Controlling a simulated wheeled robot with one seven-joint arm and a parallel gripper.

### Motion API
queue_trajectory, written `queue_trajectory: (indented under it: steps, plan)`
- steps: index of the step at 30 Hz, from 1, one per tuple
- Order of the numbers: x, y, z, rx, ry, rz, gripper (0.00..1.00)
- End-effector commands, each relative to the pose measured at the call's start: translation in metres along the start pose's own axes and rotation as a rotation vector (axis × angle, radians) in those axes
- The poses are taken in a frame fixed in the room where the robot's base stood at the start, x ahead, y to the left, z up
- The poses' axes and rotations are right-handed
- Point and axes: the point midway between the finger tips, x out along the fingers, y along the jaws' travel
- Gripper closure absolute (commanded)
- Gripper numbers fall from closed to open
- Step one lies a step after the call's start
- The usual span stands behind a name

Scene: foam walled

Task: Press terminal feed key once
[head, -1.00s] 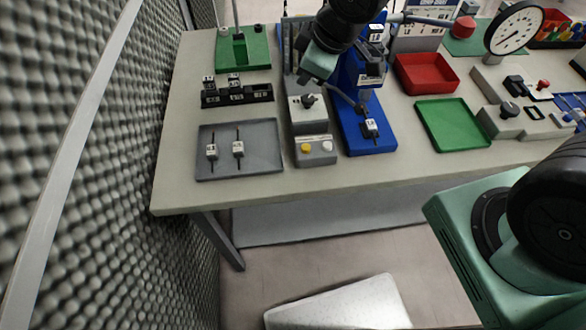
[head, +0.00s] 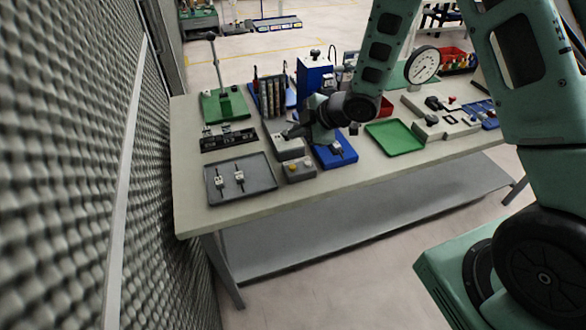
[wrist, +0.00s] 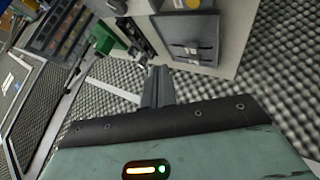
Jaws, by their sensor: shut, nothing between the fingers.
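A small grey button box (head: 300,172) stands at the front edge of the table with a yellow button (head: 292,167) and a pale button (head: 307,165) on top. No label reading feed is legible. A longer grey unit (head: 289,149) stands right behind it. My gripper (head: 291,132) is above this grey unit, pointing left, apart from the buttons as far as I can tell. In the wrist view its fingers (wrist: 157,86) are shut together and empty. The yellow button (wrist: 193,3) shows at the top edge there, beyond the fingertips.
A grey tray (head: 265,185) with two small parts lies left of the button box. A black holder (head: 229,141) and a green stand (head: 224,105) are behind it. A blue press (head: 314,76) and green tray (head: 394,138) are to the right. A foam wall (head: 60,180) borders the left.

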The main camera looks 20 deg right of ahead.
Motion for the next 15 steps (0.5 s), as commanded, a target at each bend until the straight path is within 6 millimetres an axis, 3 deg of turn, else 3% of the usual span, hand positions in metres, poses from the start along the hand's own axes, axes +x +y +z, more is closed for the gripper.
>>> queue_trajectory:
  steps: [8,15]
  plan:
    - [0.003,-0.003,0.002,0.001,-0.001,0.000,1.00]
    - [0.019,-0.014,0.013,0.001,-0.001,-0.001,1.00]
